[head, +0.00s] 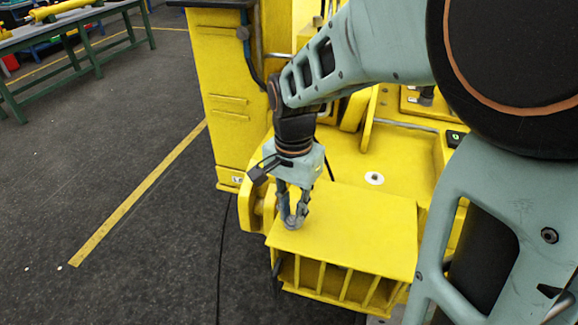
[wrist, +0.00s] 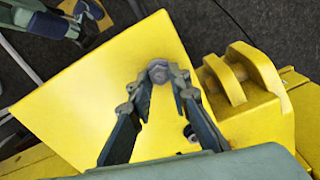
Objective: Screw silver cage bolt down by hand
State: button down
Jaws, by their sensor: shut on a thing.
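My gripper (head: 295,224) points down over the left part of the flat yellow top plate (head: 360,235). In the wrist view my gripper (wrist: 160,72) has its two fingers closed together at the tips, around a small silver-grey bolt head (wrist: 158,73). The bolt sits at the yellow plate (wrist: 95,100), near its edge. In the head view the fingers hide the bolt. I cannot tell how far the bolt is seated.
Yellow ribs (head: 335,280) show under the plate's front. A yellow bracket with two rounded lugs (wrist: 232,78) stands beside the plate. A tall yellow column (head: 222,100) rises behind. A green workbench (head: 75,45) stands far left; the dark floor (head: 130,230) there is open.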

aim_at(292, 218)
jog(key=m, duration=0.4)
jog(key=shift+w+r+m, duration=0.2)
jog(key=shift+r+m, duration=0.05)
jog(key=shift+m, duration=2.05)
jog(key=c, duration=2.1)
grip_release()
jog(key=o, duration=0.3)
jog(key=shift+s+f, duration=0.1)
jog(key=shift+s, duration=0.05)
notch_tip(292, 218, up, 12)
